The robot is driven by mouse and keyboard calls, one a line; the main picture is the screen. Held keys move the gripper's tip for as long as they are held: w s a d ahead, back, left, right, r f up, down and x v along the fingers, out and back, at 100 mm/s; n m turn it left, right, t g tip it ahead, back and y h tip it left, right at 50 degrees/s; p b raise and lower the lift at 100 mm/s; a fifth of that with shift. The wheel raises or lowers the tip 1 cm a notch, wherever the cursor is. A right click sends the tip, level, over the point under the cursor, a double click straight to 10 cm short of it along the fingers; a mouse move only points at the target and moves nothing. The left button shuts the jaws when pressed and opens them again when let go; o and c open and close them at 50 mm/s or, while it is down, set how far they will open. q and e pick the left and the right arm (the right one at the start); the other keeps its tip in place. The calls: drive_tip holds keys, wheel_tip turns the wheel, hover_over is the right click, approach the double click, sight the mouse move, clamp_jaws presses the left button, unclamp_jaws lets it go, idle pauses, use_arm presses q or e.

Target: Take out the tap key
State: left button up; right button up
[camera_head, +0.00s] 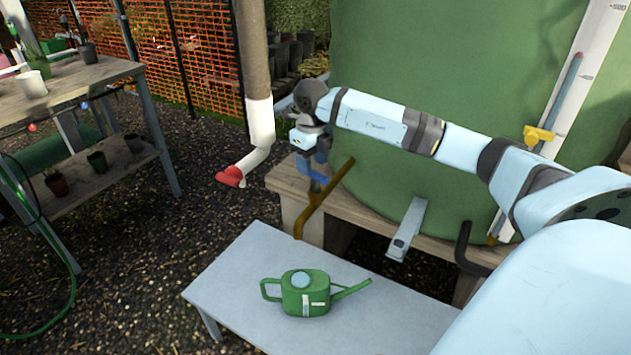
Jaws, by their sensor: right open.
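A brass-coloured bent bar (310,211) stands at the lower left of the big green tank (430,90). It looks like the tap or its key; I cannot tell which, and its upper part is partly behind my gripper. My right gripper (319,180) reaches in from the right with its blue fingers pointing down, right at the top of this bar. It is open, and I cannot tell whether the fingers touch the bar. My left gripper is not in view.
A green watering can (305,293) stands on a grey low table (235,275) in front. A grey metal bracket (408,230) and a dark hooked bar (466,250) stick out below the tank. A white downpipe with a red end (231,176) is left of the gripper.

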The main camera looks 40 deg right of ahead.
sight(316, 172)
drive_tip(key=f, duration=0.3)
drive_tip(key=s+f+b, duration=0.1)
drive_tip(key=shift+d+f, duration=0.2)
drive_tip(key=shift+d, duration=0.1)
drive_tip(key=shift+w+f, duration=0.15)
drive_tip(key=shift+f, duration=0.25)
clamp_jaws()
